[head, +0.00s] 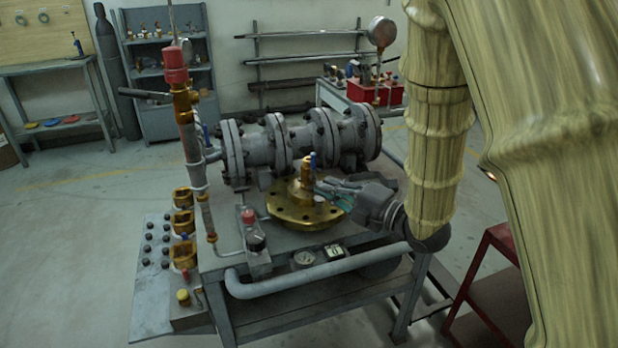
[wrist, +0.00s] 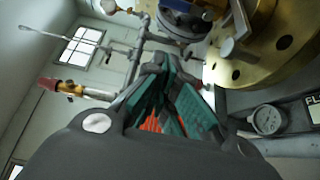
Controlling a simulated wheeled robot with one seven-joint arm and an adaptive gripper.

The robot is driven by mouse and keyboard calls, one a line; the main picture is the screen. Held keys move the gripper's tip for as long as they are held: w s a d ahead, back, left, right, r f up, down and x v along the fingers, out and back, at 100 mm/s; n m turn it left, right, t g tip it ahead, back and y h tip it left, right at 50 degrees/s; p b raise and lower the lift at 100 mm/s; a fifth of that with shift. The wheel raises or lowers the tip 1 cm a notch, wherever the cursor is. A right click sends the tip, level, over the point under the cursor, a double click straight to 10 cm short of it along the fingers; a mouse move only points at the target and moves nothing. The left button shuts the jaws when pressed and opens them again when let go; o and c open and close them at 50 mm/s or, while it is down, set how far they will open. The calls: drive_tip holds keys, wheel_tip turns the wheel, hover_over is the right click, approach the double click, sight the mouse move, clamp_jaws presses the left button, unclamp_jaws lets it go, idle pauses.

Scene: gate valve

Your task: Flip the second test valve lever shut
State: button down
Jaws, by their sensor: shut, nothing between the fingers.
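A round brass flange (head: 285,212) lies on the bench, with an upright brass fitting (head: 306,172) and a small blue handle (head: 313,159) at its top. My gripper (head: 322,188) reaches in from the right, shut and empty, just right of the fitting; I cannot tell whether they touch. In the wrist view the closed fingers (wrist: 157,68) point toward grey pipework, with the brass flange (wrist: 262,72) at upper right. A dark lever (head: 145,93) sticks out left from the red-capped brass valve (head: 180,85) on the left riser. I cannot tell which lever is the second test valve's.
A grey flanged pipe assembly (head: 262,145) lies behind the brass flange. A red-topped fitting (head: 248,216), a gauge (head: 304,259) and a thick grey pipe (head: 262,287) line the bench front. A red stand (head: 490,300) is at right. Open floor lies left.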

sight(313, 168)
drive_tip(key=shift+r, duration=0.2)
drive_tip(key=shift+a, duration=0.1)
drive_tip(key=w+a+p, duration=0.2)
drive_tip(key=w+a, duration=0.2)
drive_tip(key=w, duration=0.4)
drive_tip(key=shift+w, duration=0.25)
idle(0.3)
drive_tip(key=shift+w+f, duration=0.1)
idle(0.4)
